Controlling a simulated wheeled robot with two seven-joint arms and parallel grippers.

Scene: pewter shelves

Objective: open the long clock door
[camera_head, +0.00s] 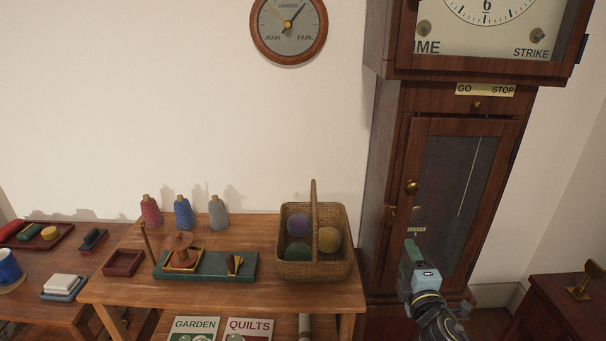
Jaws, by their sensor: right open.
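The tall clock (384,160) stands at the right against the wall. Its long door (470,127) has a wooden frame around a dark glass pane and looks shut. A round brass knob (411,187) sits on the door's left side. My right gripper (411,247) is in front of the door's lower left part, below the knob and apart from it. It is open and I see nothing held in it. The gripper and arm hide part of the door's lower left edge. My left gripper is not in view.
A GO/STOP label (486,90) is above the door. A wooden table (190,291) with a wicker basket (315,270) stands left of the clock. A dark cabinet (562,303) stands at the lower right.

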